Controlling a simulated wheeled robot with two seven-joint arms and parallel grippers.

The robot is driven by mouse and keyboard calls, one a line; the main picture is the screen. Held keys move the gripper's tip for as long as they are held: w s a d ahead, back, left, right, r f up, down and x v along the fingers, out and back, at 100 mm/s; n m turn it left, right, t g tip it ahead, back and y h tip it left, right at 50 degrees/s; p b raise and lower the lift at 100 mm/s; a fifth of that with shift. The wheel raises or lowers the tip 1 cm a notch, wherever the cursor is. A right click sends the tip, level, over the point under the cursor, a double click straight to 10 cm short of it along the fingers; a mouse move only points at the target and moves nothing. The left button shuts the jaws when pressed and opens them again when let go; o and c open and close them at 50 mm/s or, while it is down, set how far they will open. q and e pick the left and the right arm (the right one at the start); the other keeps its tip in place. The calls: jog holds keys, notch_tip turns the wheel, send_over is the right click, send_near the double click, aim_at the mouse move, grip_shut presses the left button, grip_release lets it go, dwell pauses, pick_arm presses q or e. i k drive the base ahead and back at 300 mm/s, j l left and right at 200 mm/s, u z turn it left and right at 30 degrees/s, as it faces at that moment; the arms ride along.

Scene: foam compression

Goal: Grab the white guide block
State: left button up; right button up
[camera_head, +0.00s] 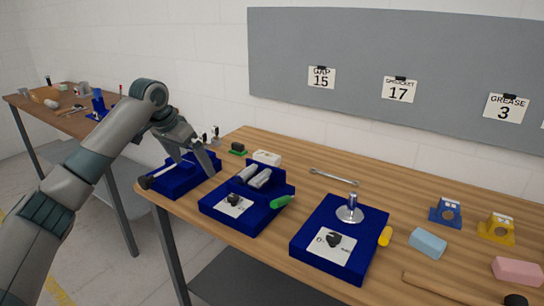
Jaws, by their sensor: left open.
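A small white block (267,158), which looks like the white guide block, lies on the wooden table behind the middle blue fixture. My right gripper is out of view.
The middle blue fixture (250,220) holds grey cylinders, with a green-handled piece (281,202) at its side. A small green and black part (238,149) sits left of the white block. A wrench (333,177) lies to the right. Another blue fixture (338,264) carries a metal plunger.

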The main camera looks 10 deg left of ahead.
aim_at(266, 156)
jog(key=i+l, duration=0.25)
jog(key=i, duration=0.25)
jog(key=i+l, duration=0.3)
jog(key=i, duration=0.25)
